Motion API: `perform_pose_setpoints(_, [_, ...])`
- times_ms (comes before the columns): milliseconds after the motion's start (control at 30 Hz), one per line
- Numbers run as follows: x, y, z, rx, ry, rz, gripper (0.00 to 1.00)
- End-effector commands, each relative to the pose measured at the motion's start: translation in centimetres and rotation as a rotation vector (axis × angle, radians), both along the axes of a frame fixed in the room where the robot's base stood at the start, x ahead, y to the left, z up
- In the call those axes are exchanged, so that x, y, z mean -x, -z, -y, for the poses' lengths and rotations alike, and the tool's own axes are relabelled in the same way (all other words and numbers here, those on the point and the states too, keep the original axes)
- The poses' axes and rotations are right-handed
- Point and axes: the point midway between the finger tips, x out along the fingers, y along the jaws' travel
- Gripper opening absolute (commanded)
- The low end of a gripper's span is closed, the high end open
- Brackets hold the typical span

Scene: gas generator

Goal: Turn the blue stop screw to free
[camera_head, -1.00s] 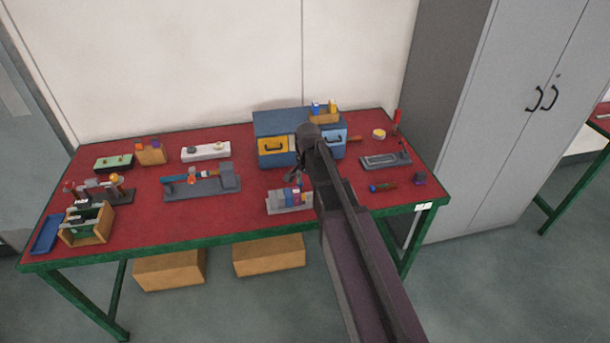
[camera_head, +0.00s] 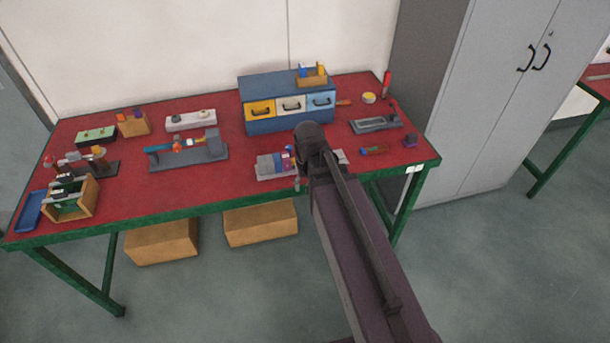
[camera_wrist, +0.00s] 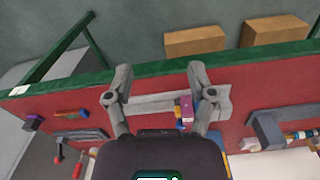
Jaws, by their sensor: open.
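My gripper (camera_wrist: 160,72) is open and empty in the wrist view, its two fingers apart above a pale grey bar-shaped fixture (camera_wrist: 152,104). Purple, red and blue parts (camera_wrist: 185,110) on that fixture show between the fingers, nearer the right finger. In the head view the same fixture (camera_head: 268,173) lies at the table's front edge with grey, red and blue blocks. My gripper (camera_head: 298,180) shows there only partly, in front of the blocks, and my arm hides part of the fixture. I cannot tell for certain which blue part is the stop screw.
The red table (camera_head: 215,190) has a green frame. A blue drawer cabinet (camera_head: 285,88) stands behind the fixture. A grey fixture with blue and orange parts (camera_head: 188,150) stands left, and a small screwdriver-like tool (camera_head: 373,150) lies right. Free red surface lies between fixtures.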

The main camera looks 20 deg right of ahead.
Motion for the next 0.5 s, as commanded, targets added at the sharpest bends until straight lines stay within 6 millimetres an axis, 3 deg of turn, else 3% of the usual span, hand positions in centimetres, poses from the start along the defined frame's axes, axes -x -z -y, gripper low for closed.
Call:
perform_pose_setpoints(33, [1.0, 0.3, 0.0, 0.000, -0.028, 0.000, 0.71])
perform_pose_setpoints(233, [2.9, 0.8, 0.1, 0.000, -0.125, 0.000, 0.71])
perform_pose_setpoints(500, [3.1, 0.7, 0.1, 0.000, -0.147, 0.000, 0.71])
